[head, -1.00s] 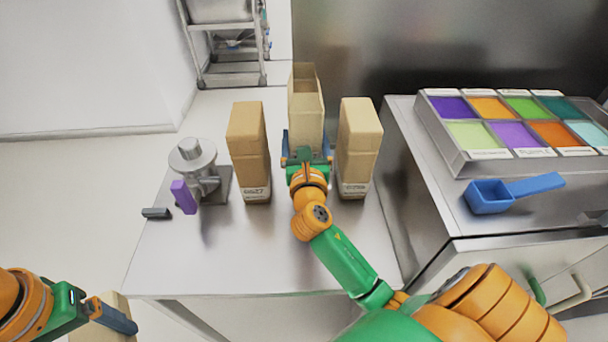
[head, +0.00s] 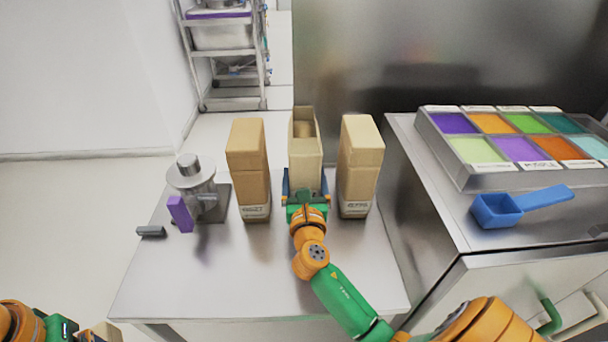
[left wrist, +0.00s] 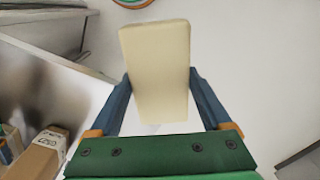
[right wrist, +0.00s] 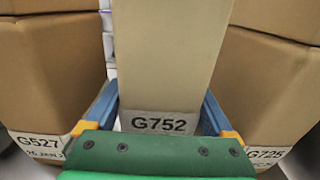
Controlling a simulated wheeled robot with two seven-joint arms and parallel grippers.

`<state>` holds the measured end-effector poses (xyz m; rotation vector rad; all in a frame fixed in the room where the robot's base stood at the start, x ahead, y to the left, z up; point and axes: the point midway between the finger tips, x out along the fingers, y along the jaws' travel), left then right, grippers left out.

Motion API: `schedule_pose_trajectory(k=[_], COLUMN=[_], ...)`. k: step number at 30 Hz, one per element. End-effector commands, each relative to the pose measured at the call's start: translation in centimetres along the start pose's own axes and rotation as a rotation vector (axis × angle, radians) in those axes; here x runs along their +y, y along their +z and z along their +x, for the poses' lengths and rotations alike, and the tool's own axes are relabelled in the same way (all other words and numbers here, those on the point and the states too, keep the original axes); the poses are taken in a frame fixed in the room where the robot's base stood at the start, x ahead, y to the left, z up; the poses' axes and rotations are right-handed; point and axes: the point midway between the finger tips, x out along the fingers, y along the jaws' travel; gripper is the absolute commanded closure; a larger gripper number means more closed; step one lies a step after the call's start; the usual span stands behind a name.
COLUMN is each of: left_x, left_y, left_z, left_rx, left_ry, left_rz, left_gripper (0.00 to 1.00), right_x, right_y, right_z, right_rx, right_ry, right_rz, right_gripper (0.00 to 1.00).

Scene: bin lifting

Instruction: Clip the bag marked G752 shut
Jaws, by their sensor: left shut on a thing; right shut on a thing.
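The bag marked G752 (right wrist: 160,75) is tan and upright, between two other bags; its top is open in the head view (head: 305,150). My right gripper (head: 305,190) is shut on its lower part, one finger on each side, as the right wrist view (right wrist: 160,105) also shows. My left gripper (left wrist: 160,90) is shut on a pale cream block-like thing (left wrist: 157,60); I cannot tell what it is. In the head view this gripper is at the bottom left corner, mostly cut off. A small dark grey piece (head: 151,231), perhaps a clip, lies at the table's left edge.
Closed bags G527 (head: 248,165) and G725 (head: 360,165) stand close on either side. A metal device with a purple part (head: 180,213) stands left on the table (head: 230,285). At right are a tray of coloured compartments (head: 470,178) and a blue scoop (head: 495,210).

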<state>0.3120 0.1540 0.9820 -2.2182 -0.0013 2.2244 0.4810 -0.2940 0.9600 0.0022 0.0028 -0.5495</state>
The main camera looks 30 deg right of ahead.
Motion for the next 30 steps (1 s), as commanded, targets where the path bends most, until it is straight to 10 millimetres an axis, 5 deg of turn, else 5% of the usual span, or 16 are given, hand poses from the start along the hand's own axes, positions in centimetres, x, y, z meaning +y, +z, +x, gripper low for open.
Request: schedule_pose_trajectory(k=[11,22,23,30], left_x=[0.0,0.0,0.0,0.0], left_y=[0.0,0.0,0.0,0.0], left_z=[2.1,2.1,2.0,2.0], left_rx=[0.0,0.0,0.0,0.0], left_ry=[0.0,0.0,0.0,0.0], left_rz=[0.0,0.0,0.0,0.0], left_gripper=[0.74,0.74,0.74,0.74], right_x=[0.0,0.0,0.0,0.0], right_y=[-3.5,-3.7,-3.9,-3.8], right_z=[0.0,0.0,0.0,0.0], right_rx=[-0.003,-0.003,0.002,0.001], right_ry=[0.0,0.001,0.0,0.001], right_rz=[-0.001,0.0,-0.001,0.0], right_gripper=[1.0,1.0,0.05,0.0])
